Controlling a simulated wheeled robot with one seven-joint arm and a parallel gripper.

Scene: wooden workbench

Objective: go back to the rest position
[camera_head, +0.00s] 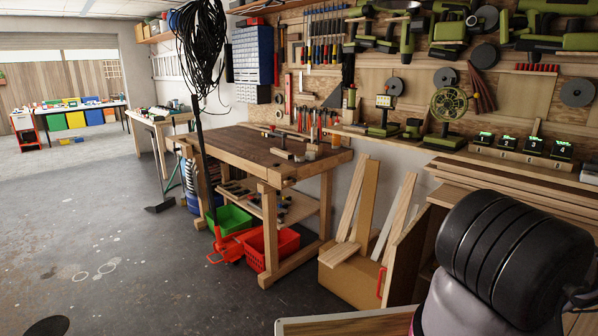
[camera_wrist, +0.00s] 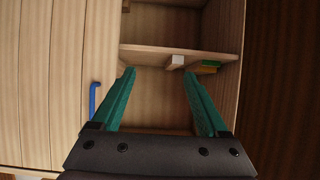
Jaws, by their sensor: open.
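My gripper (camera_wrist: 158,75) shows in the wrist view with its two green fingers spread apart and nothing between them. It points into an open wooden cabinet with a shelf (camera_wrist: 150,54). In the head view, part of my arm fills the lower right corner, and my gripper is not visible there.
A blue handle (camera_wrist: 94,99) is on the cabinet door (camera_wrist: 55,80) at the left. In the head view, a wooden workbench (camera_head: 262,160) stands mid-room, with a red crate (camera_head: 282,247) below. A cardboard box of planks (camera_head: 352,278) stands nearer. The grey floor (camera_head: 110,240) at left is mostly clear.

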